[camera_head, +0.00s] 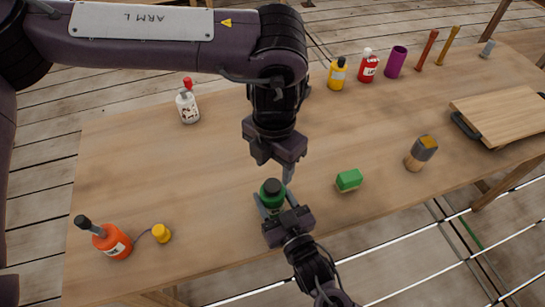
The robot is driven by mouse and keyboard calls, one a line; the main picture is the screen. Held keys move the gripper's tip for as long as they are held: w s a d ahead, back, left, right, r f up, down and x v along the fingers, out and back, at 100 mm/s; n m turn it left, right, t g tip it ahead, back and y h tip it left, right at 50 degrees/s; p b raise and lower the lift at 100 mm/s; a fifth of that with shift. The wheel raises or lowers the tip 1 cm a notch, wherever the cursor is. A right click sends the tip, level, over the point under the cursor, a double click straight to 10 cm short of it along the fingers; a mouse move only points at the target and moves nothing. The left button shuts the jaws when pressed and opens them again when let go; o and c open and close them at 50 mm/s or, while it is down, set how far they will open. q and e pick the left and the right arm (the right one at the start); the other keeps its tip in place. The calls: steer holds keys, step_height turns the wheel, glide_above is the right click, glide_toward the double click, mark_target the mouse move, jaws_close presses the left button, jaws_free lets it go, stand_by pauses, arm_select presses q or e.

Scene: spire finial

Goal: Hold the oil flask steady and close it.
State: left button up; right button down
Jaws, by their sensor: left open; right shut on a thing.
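A green flask (271,188) with a dark round top stands near the front edge of the table, at the middle of the head view. I take it to be the oil flask. My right gripper (272,208) comes from the front and is shut around the flask's body. My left gripper (288,173) is open, pointing down, just behind and to the right of the flask's top. I cannot tell whether its fingers touch the top, or whether the dark top is a cap or an open mouth.
A white bottle (188,106) is behind. A green block (348,180) and a brush (421,153) lie to the right. Several bottles and a purple cup (396,62) line the back, near a wooden board (500,114).

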mark_target(272, 185)
arm_select(q)
steer(key=n, duration=0.4)
steer(key=shift+r+n, duration=0.2)
steer(key=shift+n, duration=0.2)
steer(key=n, duration=0.4)
steer(key=shift+r, duration=0.2)
steer(key=n, duration=0.7)
steer(key=shift+a+r+n, duration=0.15)
steer(key=shift+r+n, duration=0.1)
steer(key=shift+n, duration=0.05)
steer(key=shift+f, duration=4.05)
